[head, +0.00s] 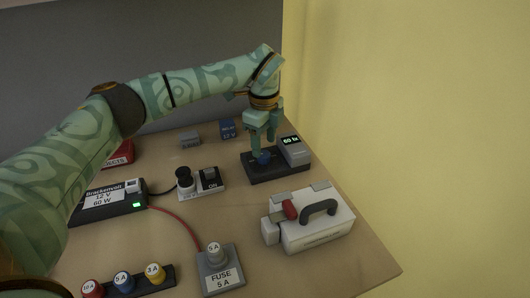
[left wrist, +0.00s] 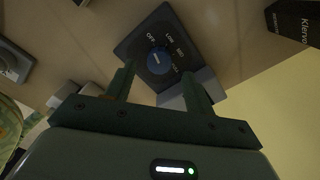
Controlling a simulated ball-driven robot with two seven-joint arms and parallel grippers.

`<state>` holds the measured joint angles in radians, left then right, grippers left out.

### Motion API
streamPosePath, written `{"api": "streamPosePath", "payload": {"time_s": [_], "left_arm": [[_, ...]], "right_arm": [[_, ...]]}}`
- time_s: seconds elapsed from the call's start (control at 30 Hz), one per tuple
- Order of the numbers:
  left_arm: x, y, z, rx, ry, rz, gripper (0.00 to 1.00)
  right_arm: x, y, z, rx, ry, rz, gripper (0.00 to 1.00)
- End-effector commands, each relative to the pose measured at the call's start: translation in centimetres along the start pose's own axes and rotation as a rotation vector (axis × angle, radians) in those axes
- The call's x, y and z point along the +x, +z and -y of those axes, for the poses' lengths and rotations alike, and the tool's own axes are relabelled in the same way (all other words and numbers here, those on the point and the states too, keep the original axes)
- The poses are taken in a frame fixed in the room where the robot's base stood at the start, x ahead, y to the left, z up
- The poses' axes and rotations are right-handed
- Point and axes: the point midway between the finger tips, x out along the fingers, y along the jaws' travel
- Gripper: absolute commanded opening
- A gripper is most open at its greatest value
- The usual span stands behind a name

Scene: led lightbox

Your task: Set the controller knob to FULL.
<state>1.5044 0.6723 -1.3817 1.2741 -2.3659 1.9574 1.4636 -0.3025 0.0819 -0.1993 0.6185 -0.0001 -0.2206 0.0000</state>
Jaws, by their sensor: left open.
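The controller (head: 278,173) is a dark box at the back right of the table, with a blue knob (head: 264,157) and a small display (head: 290,141) whose green figures look like 60. My left gripper (head: 262,145) points down over the knob, open. In the left wrist view the blue knob (left wrist: 158,60) lies just beyond and between the spread fingertips (left wrist: 158,74). OFF, LOW and MID stand around it, and FULL is partly hidden by the right finger. A pale mark shows on the knob; I cannot tell which label it points at.
A white case (head: 310,222) with a dark handle stands in front of the controller. A switch block (head: 201,184) marked ON, a power supply (head: 108,203), a fuse holder (head: 219,270) and a rack of fuses (head: 125,284) are to the left. A yellow wall rises at right.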

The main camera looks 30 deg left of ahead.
Motion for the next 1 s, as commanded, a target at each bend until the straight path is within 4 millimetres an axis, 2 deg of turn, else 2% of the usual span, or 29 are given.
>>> {"api": "streamPosePath", "payload": {"time_s": [0.03, 0.2, 0.53, 0.57, 0.7, 0.73, 1.0], "left_arm": [[1.2, 0.0, 0.0, 0.001, 0.003, -0.001, 0.54], [2.9, 0.0, 0.0, 0.000, 0.001, 0.001, 0.54], [3.2, 0.0, 0.0, 0.000, -0.002, 0.001, 0.54], [3.2, 0.0, 0.0, 0.000, -0.002, 0.001, 0.51], [3.2, 0.0, 0.0, 0.000, -0.001, 0.001, 0.12], [3.2, 0.0, 0.0, 0.000, -0.001, 0.001, 0.09], [3.1, 0.0, 0.0, 0.017, -0.001, 0.001, 0.09]], "right_arm": [[0.4, 0.1, 0.0, 0.000, -0.001, 0.002, 0.36], [0.8, 0.1, 0.1, 0.001, -0.002, 0.004, 0.36], [0.8, 0.0, 0.1, 0.001, -0.002, 0.001, 0.36], [0.8, 0.0, 0.1, 0.001, -0.003, 0.001, 0.36], [0.8, -0.1, 0.2, 0.001, -0.004, 0.000, 0.36], [0.8, -0.1, 0.3, 0.002, -0.004, 0.000, 0.36], [0.6, -0.2, 0.3, 0.001, -0.004, -0.003, 0.36]]}}
